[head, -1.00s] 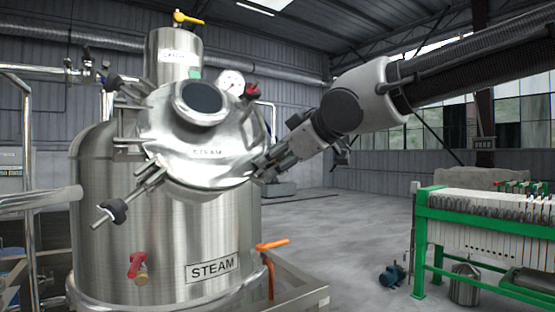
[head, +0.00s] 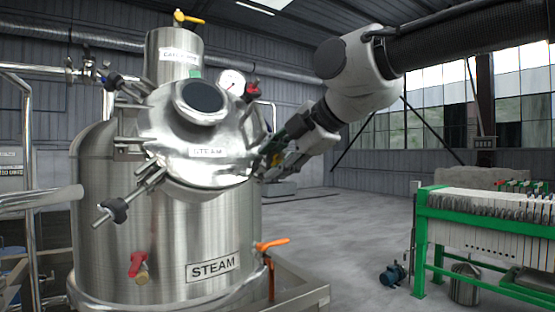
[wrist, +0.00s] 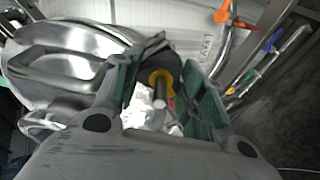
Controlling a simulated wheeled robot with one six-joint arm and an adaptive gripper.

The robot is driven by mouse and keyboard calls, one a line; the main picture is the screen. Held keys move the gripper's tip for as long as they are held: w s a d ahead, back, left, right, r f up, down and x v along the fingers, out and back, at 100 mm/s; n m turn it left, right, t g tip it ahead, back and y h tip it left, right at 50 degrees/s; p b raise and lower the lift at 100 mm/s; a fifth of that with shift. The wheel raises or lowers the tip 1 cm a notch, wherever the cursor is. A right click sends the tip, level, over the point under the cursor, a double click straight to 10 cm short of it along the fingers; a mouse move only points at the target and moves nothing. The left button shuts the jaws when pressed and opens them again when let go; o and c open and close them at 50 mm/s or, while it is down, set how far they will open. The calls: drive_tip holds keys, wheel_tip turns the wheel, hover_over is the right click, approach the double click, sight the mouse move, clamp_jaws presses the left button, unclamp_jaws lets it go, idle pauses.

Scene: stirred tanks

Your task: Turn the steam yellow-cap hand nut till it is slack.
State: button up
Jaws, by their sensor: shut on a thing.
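The steam tank (head: 150,240) is a large steel vessel with a STEAM plate. Its round lid (head: 205,168) has a dark sight glass and a STEAM label. The yellow-cap hand nut (wrist: 159,77) is dark with a yellow ring around a bare stud, which points toward the wrist camera. My gripper (head: 268,160) is at the lid's right edge and covers most of the nut in the head view. In the wrist view the green-padded fingers of my gripper (wrist: 165,88) stand on both sides of the nut, shut on it.
A red-capped nut (head: 252,91) and a gauge (head: 232,79) are above on the lid's right. Another black hand nut (head: 114,211) sticks out at lower left. An orange handle (head: 272,244) lies below my gripper.

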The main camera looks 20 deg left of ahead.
drive_tip(key=shift+n+h, duration=0.3)
drive_tip(key=shift+n, duration=1.2)
drive_tip(key=o, duration=1)
drive_tip(key=shift+o, duration=0.2)
drive_tip(key=v, duration=1.2)
drive_tip(key=shift+w, duration=0.1)
